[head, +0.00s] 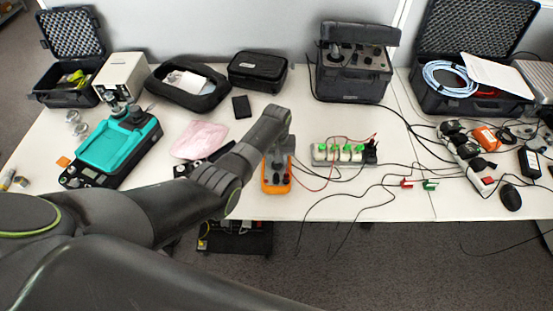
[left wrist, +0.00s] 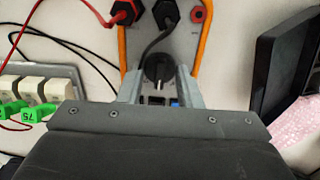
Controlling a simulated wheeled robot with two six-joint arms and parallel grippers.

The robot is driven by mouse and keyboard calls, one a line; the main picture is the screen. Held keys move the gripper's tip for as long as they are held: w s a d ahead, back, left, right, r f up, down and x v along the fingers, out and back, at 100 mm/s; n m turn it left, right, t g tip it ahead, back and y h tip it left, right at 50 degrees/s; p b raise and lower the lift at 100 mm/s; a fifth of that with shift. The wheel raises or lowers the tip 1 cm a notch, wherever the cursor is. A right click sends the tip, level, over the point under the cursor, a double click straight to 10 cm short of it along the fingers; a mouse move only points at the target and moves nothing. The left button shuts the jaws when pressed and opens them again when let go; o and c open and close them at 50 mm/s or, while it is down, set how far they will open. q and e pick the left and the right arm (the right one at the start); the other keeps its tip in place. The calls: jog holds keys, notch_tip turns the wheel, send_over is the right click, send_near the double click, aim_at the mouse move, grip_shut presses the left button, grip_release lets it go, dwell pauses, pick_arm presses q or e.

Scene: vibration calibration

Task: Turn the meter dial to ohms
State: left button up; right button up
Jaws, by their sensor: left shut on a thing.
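The orange-edged meter (head: 266,186) lies on the white table near its front edge. It also shows in the left wrist view (left wrist: 206,40), with red and black plugs in its sockets. Its black dial (left wrist: 158,68) sits between the two grey fingers of my left gripper (left wrist: 159,84). The gripper is shut on the dial. In the head view my left gripper (head: 277,152) hangs over the far part of the meter and hides some of it. The dial's setting and the ohms mark cannot be read. My right gripper is not in view.
A power strip (head: 322,155) with green-marked plugs stands right of the meter, with loose leads around it. A pink cloth (head: 199,140) and a teal-topped device (head: 117,148) lie to the left. Black cases (head: 352,82) stand along the back.

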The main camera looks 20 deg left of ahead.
pick_arm(q)
jog(key=o, duration=1)
notch_tip(320, 180, up, 18)
jog(key=shift+f, duration=0.25)
